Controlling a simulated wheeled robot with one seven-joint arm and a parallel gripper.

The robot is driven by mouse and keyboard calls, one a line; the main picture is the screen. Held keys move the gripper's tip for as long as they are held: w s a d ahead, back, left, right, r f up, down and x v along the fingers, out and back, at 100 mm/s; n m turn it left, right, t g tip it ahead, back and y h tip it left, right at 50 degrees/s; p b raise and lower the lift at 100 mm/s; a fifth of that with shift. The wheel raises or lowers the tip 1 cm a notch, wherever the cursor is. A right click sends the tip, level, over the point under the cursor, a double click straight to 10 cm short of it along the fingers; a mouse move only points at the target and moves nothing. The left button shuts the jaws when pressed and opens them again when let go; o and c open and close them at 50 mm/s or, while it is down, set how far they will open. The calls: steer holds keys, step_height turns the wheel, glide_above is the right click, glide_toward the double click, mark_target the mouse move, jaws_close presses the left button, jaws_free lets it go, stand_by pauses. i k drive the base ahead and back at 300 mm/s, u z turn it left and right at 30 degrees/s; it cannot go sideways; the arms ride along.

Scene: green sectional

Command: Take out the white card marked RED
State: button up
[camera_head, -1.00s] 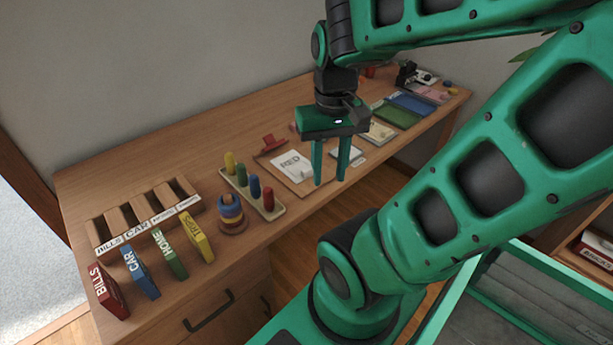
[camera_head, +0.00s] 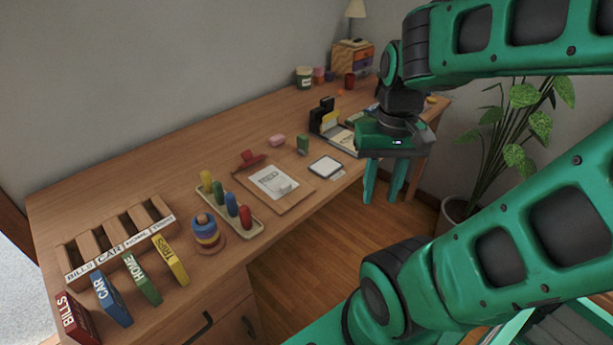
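A white card (camera_head: 268,178) lies on a brown clipboard (camera_head: 299,193) with a red clip, near the middle of the desk. Its marking is too small and blurred for me to read now. A small pale object (camera_head: 286,187) lies on the card's lower right part. My gripper (camera_head: 383,196) is to the right of the clipboard, apart from it, fingers pointing down beside the desk's front edge in the picture. The fingers are apart, with nothing visible between them.
A peg tray (camera_head: 252,228) and ring stacker (camera_head: 206,232) stand left of the clipboard. A white-topped pad (camera_head: 325,166) lies to its right. A sorter (camera_head: 164,206) and labelled blocks are at the left. A plant (camera_head: 525,100) stands beyond my arm.

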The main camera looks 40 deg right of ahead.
mark_target(275, 183)
steer(key=z, duration=2.1)
steer(key=k, duration=0.7)
steer(key=u, duration=0.8)
steer(key=i, duration=1)
steer(key=u, duration=0.05)
